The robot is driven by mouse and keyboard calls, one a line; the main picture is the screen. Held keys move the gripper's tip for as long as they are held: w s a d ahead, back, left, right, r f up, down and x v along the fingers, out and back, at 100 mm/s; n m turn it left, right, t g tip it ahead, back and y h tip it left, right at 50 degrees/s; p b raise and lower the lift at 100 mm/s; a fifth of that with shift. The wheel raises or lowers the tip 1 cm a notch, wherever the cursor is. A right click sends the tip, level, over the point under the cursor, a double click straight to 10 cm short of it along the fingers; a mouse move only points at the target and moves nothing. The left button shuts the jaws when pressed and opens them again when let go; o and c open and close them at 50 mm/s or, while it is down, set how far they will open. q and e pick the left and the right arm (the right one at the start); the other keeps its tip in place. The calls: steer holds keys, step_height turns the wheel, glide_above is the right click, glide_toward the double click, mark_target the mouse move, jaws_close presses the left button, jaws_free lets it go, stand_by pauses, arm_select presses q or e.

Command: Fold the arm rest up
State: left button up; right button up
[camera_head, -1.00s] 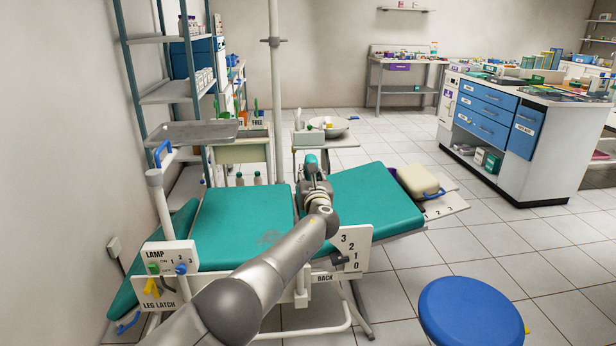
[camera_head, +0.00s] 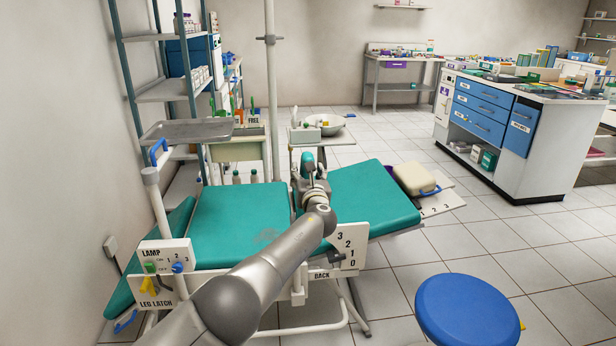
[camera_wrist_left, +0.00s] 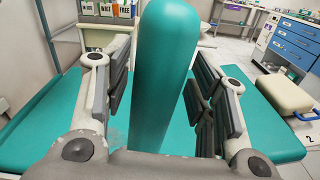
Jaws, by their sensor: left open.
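The teal padded arm rest (camera_wrist_left: 165,75) stands between the fingers of my left gripper (camera_wrist_left: 160,100) in the left wrist view. The fingers are open on both sides of it, with a visible gap on each side. In the head view only a small rounded end of the arm rest (camera_head: 307,159) shows beyond my left gripper (camera_head: 309,178); the rest is hidden. The teal dental chair (camera_head: 240,215) lies nearly flat beneath my arm. My right gripper is not in view.
A white panel with lamp switches and a leg latch (camera_head: 165,256) is at the chair's near left. A numbered back panel (camera_head: 347,248) is on its near side. A metal tray (camera_head: 188,131) and a basin (camera_head: 330,124) stand beyond. A blue stool (camera_head: 468,310) is front right.

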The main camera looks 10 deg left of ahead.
arm_select(q)
steer(key=v, duration=1.2)
stand_by(0.7)
